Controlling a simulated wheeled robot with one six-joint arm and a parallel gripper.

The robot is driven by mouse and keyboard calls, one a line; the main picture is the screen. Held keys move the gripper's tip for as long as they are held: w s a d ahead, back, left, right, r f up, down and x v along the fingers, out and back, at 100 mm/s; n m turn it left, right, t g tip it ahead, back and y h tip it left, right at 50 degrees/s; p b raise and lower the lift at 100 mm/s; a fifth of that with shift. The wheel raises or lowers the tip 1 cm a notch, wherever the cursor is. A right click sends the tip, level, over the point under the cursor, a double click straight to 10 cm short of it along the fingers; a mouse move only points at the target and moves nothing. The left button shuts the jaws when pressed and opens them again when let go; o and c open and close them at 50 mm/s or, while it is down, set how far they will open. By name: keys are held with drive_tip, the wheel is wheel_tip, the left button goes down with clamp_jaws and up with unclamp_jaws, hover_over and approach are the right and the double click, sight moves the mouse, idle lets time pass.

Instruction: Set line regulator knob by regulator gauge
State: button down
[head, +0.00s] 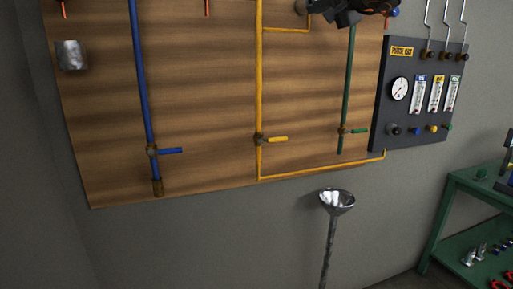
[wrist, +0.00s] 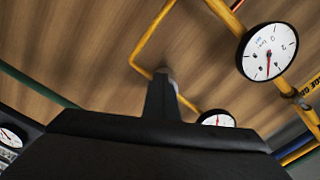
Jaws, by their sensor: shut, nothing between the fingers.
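In the wrist view, a round grey part that looks like the line regulator knob (wrist: 171,74) sits on the yellow pipe, partly hidden behind my gripper (wrist: 162,84). In the head view it appears at the top edge (head: 301,6), cut off by the frame. My gripper (head: 318,8) is shut, its tip at or close in front of the knob; I cannot tell whether they touch. A white gauge with a red needle (wrist: 217,118) is half hidden behind my gripper. A larger white gauge (wrist: 268,54) shows fully, its red needle pointing down; I cannot tell which is the regulator gauge.
The wooden board (head: 205,95) carries blue (head: 139,75), yellow (head: 259,80) and green (head: 349,80) pipes with valve handles. A dark purge gas panel (head: 420,112) hangs at right. A metal funnel on a stand (head: 337,201) and a green bench (head: 460,215) stand below.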

drive_tip(key=shift+s+a+r+b, duration=0.1)
drive_tip(key=shift+a+r+b, duration=0.3)
drive_tip(key=shift+b, duration=0.7)
drive_tip(key=shift+s+a+r+b, duration=0.1)
drive_tip(key=shift+a+r+b, duration=0.1)
drive_tip(key=shift+r+b, duration=0.5)
drive_tip(key=shift+a, duration=0.15)
drive_tip(key=b+v, duration=0.3)
drive_tip(key=v, duration=0.3)
drive_tip(key=shift+a, duration=0.25)
drive_tip(key=shift+s+f, duration=0.1)
